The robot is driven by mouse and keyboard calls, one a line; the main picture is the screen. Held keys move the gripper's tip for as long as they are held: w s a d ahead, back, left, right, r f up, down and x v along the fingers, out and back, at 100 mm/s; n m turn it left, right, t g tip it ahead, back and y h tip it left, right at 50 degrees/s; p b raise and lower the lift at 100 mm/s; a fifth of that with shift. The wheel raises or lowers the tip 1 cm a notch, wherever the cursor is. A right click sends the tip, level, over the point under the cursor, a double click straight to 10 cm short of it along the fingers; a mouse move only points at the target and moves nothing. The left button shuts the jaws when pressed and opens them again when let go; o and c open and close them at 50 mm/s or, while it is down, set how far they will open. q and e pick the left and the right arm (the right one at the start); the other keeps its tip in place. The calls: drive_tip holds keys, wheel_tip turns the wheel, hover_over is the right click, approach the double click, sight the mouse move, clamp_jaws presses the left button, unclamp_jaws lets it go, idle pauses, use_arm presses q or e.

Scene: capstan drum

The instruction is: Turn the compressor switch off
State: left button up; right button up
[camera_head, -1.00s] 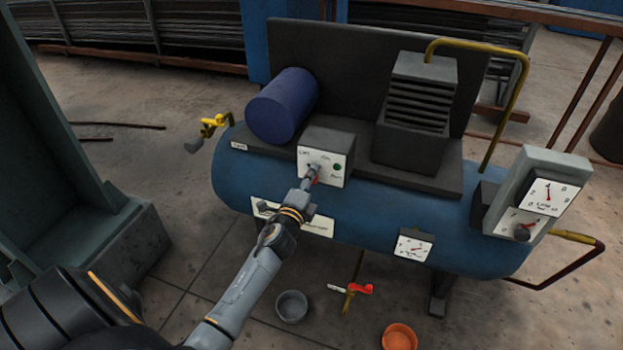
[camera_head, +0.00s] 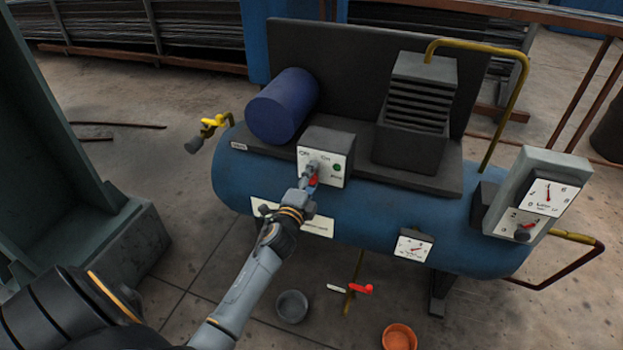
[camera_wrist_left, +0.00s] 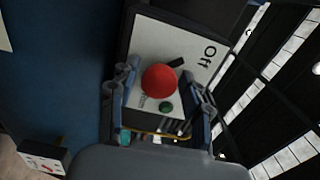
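The compressor's switch box (camera_head: 336,142) is a dark box with a pale front plate on the blue tank. Its plate, with the word Off and a green lamp, also shows in the left wrist view (camera_wrist_left: 205,72). The switch's round red knob (camera_wrist_left: 159,82) is in front of the plate, between the fingers of my left gripper (camera_wrist_left: 160,88). The fingers stand apart, with a visible gap on each side of the knob. In the head view my left gripper (camera_head: 309,176) is at the box front and hides part of the switch. My right gripper is not in view.
A dark blue cylinder (camera_head: 283,104) and a ribbed dark block (camera_head: 414,98) stand on the tank (camera_head: 370,215) beside the box. A gauge panel (camera_head: 530,200) is at the right. A grey bowl (camera_head: 291,307) and an orange bowl (camera_head: 399,337) are on the floor.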

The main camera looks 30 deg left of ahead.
use_arm(q)
drive_tip(key=shift+s, duration=0.1)
drive_tip(key=shift+s+d+f, duration=0.1)
drive_tip(key=shift+s, duration=0.2)
drive_tip(key=v, duration=1.1)
drive_tip(key=shift+s, duration=0.1)
